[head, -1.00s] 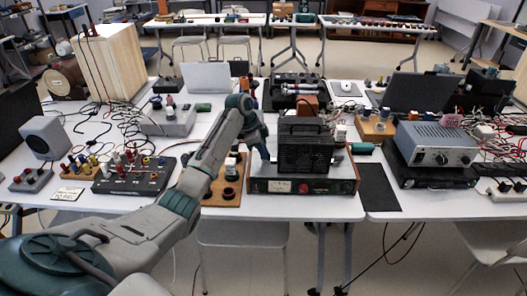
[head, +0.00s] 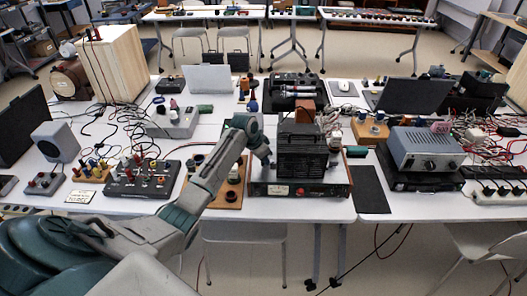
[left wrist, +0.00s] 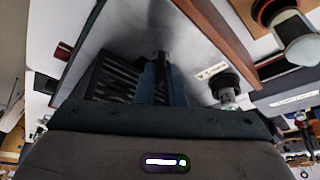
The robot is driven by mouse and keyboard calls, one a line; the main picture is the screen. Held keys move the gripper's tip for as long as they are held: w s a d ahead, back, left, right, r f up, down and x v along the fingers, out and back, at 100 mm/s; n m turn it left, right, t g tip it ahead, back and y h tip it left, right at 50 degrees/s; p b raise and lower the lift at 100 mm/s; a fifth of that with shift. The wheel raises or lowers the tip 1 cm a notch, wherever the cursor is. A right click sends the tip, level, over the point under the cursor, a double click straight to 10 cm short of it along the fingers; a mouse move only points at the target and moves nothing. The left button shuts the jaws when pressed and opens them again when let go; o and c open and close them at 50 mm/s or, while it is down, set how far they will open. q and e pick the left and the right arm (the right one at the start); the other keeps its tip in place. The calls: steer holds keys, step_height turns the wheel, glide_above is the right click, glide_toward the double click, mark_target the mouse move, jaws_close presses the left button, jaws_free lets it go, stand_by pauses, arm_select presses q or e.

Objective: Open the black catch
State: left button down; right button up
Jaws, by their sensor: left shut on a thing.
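A black box with a ribbed front (head: 302,160) stands on a wood-sided unit with a dial (head: 327,192) at the middle of the table. My left gripper (head: 267,163) is at the box's left side, with its fingers pointing down. In the left wrist view the box's black ribs (left wrist: 108,78) are left of my fingers (left wrist: 160,80). The fingers are shut on a small dark piece at their tips, which looks like the black catch (left wrist: 161,57). The catch is mostly hidden by the fingers, and its position cannot be told. My right gripper is not in view.
A wooden board with round sockets (head: 229,198) lies left of the unit. A black mat (head: 370,190) and a grey instrument (head: 425,152) are to the right. A black switch panel (head: 142,182) and loose cables are on the left. The table's front edge is close.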

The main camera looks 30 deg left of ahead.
arm_select(q)
steer(key=shift+n+y+p, duration=0.3)
steer(key=shift+n+p, duration=0.6)
steer(key=c, duration=1.5)
jaws_free()
steer(key=shift+r, duration=0.1)
steer(key=b+v, duration=0.2)
steer(key=v, duration=0.8)
steer(key=shift+s+d+r, duration=0.15)
steer(key=shift+s+r, duration=0.1)
